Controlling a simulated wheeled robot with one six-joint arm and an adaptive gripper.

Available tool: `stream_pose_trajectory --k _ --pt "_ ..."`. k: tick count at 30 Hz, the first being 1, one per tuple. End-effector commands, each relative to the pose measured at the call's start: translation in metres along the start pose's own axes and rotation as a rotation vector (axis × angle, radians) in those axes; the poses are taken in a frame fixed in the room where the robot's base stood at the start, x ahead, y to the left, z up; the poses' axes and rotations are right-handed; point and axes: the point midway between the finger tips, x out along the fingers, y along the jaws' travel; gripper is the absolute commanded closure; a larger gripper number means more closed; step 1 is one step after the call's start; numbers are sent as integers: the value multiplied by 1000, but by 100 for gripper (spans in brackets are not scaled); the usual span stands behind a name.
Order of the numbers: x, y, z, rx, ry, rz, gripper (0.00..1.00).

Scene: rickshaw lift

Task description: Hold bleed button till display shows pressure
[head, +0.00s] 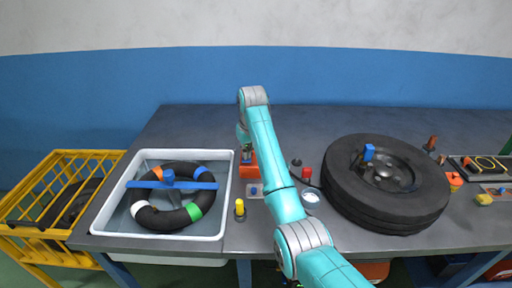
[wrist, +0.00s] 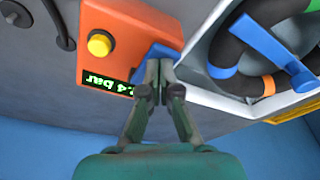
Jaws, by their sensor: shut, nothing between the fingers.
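An orange box (wrist: 118,35) stands on the bench and also shows in the head view (head: 249,168), partly behind my arm. It bears a round yellow button (wrist: 100,43) and a lit green display (wrist: 113,84). The display reads upside down, ending in ".4 bar"; its first digit is hidden by my finger. A blue part (wrist: 156,52) sits at the box's edge. My gripper (wrist: 164,72) is shut and empty, its fingertips at the blue part; I cannot tell whether they press it. The yellow button is clear of the fingers. Which one is the bleed button is not marked.
A white tray (head: 95,224) with a black inner tube (head: 150,217) stands on the left. A tyre (head: 343,202) lies on the right of the bench (head: 190,118). A yellow-topped post (head: 240,207) and a small white dish (head: 311,197) stand near the front.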

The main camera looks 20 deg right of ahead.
Motion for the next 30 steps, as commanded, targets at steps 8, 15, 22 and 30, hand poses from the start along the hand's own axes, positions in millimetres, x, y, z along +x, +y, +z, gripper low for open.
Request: stream_pose_trajectory --k 8,15,22,30 --pt "8 0 2 0 -1 0 100" --pt "11 0 3 0 -1 0 100" --pt "11 0 2 0 -1 0 100" --pt "11 0 2 0 -1 0 100"
